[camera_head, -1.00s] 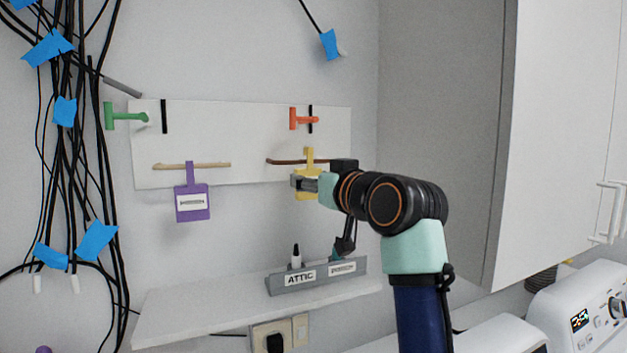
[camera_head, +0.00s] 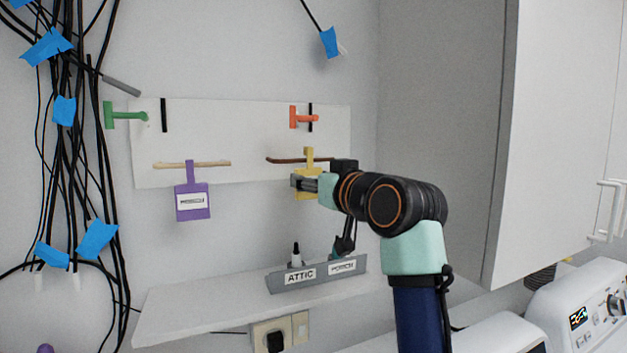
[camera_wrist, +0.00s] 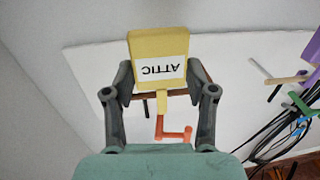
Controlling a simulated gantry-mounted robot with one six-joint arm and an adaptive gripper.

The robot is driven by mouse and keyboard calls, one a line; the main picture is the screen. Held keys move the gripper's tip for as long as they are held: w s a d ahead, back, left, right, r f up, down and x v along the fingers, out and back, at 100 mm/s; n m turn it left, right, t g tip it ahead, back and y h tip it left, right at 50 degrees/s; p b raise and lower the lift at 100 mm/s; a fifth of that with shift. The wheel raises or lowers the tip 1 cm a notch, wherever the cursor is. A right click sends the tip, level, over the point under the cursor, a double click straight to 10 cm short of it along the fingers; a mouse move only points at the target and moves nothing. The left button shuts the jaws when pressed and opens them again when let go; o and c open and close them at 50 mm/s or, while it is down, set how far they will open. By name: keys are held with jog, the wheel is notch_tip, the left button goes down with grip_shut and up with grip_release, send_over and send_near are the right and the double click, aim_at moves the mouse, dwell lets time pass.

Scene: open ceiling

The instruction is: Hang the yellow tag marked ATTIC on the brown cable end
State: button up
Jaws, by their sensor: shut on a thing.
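The yellow tag (camera_head: 309,170) is upright in front of the white board. In the wrist view its ATTIC label (camera_wrist: 160,70) shows upside down. My gripper (camera_head: 304,183) is shut on the tag's body; in the wrist view the fingers (camera_wrist: 160,78) flank it on both sides. The brown cable end (camera_head: 283,159) runs level across the lower right of the board. The tag's stem crosses the cable and its top stands just above it. In the wrist view the cable (camera_wrist: 180,92) passes behind the tag. I cannot tell whether the hook rests on the cable.
A purple tag (camera_head: 192,203) hangs on a tan cable end (camera_head: 215,164) at left. An orange hook (camera_head: 302,119) sits above the yellow tag, and a green one (camera_head: 123,117) at upper left. Below is a shelf (camera_head: 215,305) with a grey labelled holder (camera_head: 318,274). A cabinet (camera_head: 560,140) stands right.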

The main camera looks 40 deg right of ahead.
jog(key=shift+f+b, duration=0.3)
jog(key=shift+f, duration=0.35)
jog(key=o, duration=1.2)
jog(key=v, duration=1.2)
